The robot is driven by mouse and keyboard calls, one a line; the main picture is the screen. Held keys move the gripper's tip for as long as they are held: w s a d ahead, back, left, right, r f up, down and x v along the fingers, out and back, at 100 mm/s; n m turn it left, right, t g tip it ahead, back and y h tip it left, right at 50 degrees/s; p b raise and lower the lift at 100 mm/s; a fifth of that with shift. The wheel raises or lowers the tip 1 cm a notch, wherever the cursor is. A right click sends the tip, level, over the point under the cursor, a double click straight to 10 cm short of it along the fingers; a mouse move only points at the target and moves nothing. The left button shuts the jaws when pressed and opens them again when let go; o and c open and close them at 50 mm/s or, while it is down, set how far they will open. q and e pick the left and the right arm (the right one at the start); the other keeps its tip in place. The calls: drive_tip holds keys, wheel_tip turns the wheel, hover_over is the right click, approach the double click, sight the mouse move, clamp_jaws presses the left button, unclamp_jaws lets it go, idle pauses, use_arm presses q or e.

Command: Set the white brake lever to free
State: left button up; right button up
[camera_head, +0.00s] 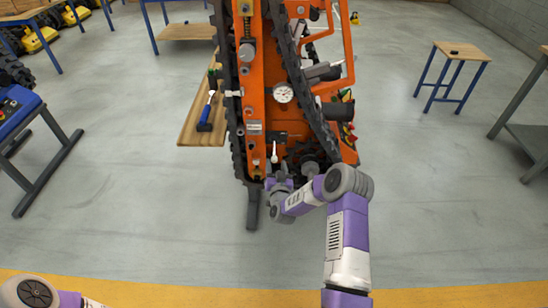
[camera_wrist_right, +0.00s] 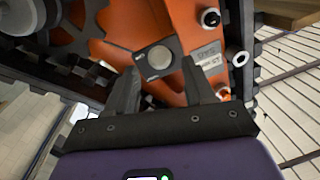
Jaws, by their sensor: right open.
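The white brake lever (camera_head: 274,152) stands out on the lower front of the orange tracked carrier (camera_head: 256,95), in front of a dark plate. In the right wrist view a pale round knob, apparently the lever's end (camera_wrist_right: 160,57), shows on a dark plate with small lettering that I cannot read. My right gripper (camera_head: 277,170) is just below the lever in the head view. In the right wrist view the gripper (camera_wrist_right: 162,78) is open, its fingers apart with the knob between them in the picture. I cannot tell whether they touch it. My left gripper is out of view.
Black tracks (camera_head: 303,75) flank the carrier's front. A wooden bench (camera_head: 190,125) with a blue-handled tool (camera_head: 207,112) stands left of it. A blue cart (camera_head: 15,115) is at far left, a small table (camera_head: 461,50) at right.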

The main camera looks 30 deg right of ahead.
sight(274, 155)
drive_tip(key=b+x, duration=0.1)
drive_tip(key=x, duration=0.5)
drive_tip(key=shift+w+b, duration=0.35)
drive_tip(key=shift+b, duration=0.05)
clamp_jaws()
